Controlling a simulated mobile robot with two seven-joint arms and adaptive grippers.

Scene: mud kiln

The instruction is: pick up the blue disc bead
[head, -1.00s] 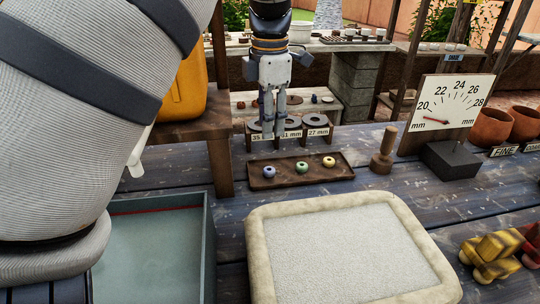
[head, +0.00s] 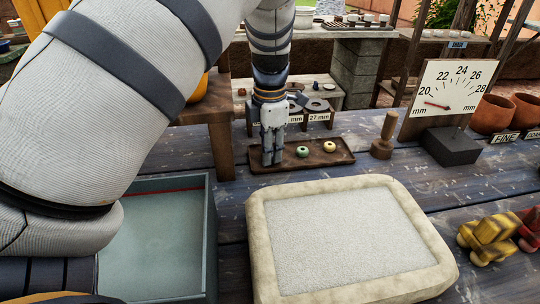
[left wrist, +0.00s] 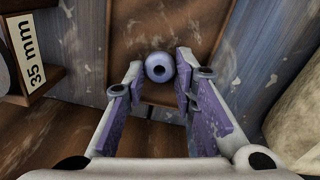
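The blue disc bead (left wrist: 159,67) shows in the left wrist view, with a dark hole in its middle, lying on the brown wooden tray (left wrist: 215,25). My left gripper (left wrist: 157,72) is open, with its fingertips to either side of the bead; I cannot tell whether they touch it. In the head view my left gripper (head: 272,160) points down over the left part of the tray (head: 335,147) and hides the blue bead. A green bead (head: 303,151) and a yellow bead (head: 330,147) sit to its right on the tray. My right gripper is not in view.
Behind the tray stands a rack with size labels (head: 319,117). A wooden peg (head: 384,137) and a dial gauge (head: 450,95) stand to the right. A padded white mat (head: 350,240) and a blue-grey bin (head: 160,245) lie in front.

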